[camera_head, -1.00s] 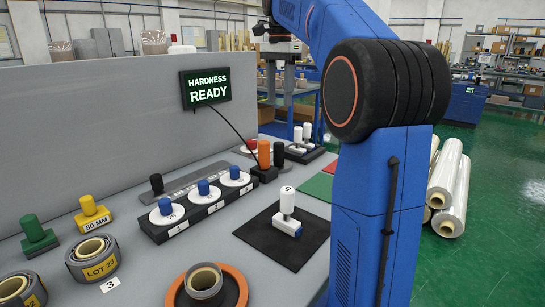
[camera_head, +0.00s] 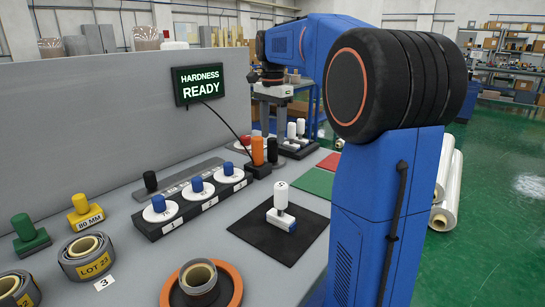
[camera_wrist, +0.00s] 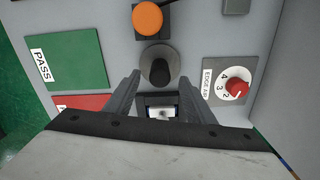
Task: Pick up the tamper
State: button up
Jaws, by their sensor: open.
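No thing is labelled as the tamper. The likeliest one is a dark upright handle on a grey base (camera_wrist: 160,68), which shows in the wrist view just ahead of my fingertips. In the head view a black upright handle (camera_head: 272,150) stands beside an orange one, partly hidden by it. My gripper (camera_wrist: 159,82) is open, its two grey fingers apart on either side below the handle in the picture, with nothing held. In the head view my gripper (camera_head: 273,123) hangs fingers down over the far part of the table, above the black handle.
The orange handle (camera_wrist: 147,18) stands close to the dark one. An edge-air dial (camera_wrist: 236,86) is to the right and a green PASS mat (camera_wrist: 74,60) to the left. A white-handled block (camera_head: 281,208) sits on a black mat. A grey panel (camera_head: 90,130) backs the table.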

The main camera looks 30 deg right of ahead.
aim_at(272, 138)
jog(key=shift+f, duration=2)
grip_shut()
jog(key=shift+r, duration=0.15)
